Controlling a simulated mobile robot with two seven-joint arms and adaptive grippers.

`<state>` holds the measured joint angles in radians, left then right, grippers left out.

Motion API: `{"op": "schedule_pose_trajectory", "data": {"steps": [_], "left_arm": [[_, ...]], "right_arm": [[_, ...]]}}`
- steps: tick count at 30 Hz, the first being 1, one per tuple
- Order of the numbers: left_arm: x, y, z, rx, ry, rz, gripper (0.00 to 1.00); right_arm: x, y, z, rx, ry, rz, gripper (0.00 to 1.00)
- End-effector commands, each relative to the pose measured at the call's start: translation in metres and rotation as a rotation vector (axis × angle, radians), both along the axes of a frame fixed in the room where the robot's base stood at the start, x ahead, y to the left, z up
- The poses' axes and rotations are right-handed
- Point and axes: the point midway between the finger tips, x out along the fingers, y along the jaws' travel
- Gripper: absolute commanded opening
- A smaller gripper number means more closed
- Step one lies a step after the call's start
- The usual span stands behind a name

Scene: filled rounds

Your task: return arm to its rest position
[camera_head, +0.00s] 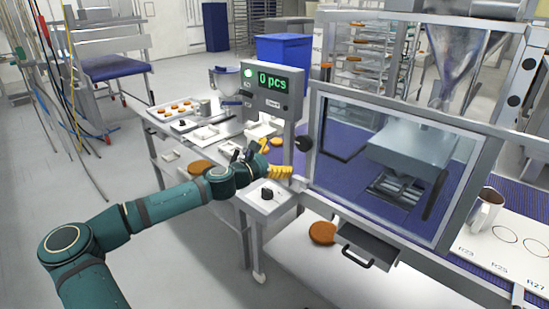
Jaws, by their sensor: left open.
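My left arm reaches in from the lower left, over the near edge of the work table. My left gripper (248,152) is small and dark in the view, above the table just in front of the control panel (272,92). It is open, and I see nothing held in it. A ridged yellow piece (280,171) shows just right of my wrist; I cannot tell whether they touch. My right gripper is not in view.
A machine with a clear framed door (388,165) stands close on the right. A white box with a black knob (266,194) sits below my wrist. A tray of orange rounds (158,110) lies on the table's far end. Open floor lies left.

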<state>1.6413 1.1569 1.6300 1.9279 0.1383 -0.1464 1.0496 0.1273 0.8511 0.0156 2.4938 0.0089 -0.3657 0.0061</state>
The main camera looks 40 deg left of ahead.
Motion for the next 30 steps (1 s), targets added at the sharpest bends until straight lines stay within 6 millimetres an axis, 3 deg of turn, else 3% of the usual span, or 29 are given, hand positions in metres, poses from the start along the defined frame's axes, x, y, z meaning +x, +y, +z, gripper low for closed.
{"op": "schedule_pose_trajectory", "data": {"steps": [6, 23, 26, 29, 30], "left_arm": [[-0.011, 0.002, 0.000, 0.000, 0.000, 0.000, 0.93], [-0.010, -0.001, -0.001, 0.003, 0.002, -0.004, 0.93], [-0.004, -0.018, -0.010, 0.026, 0.017, -0.035, 0.93], [0.007, -0.058, -0.031, 0.079, 0.051, -0.104, 0.93], [0.011, -0.079, -0.043, 0.109, 0.069, -0.143, 0.93]], "right_arm": [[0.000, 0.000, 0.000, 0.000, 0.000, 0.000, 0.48], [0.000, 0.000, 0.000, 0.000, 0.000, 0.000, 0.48], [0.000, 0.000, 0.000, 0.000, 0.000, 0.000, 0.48], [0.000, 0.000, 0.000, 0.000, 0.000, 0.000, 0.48], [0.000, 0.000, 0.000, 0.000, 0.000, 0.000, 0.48]]}}
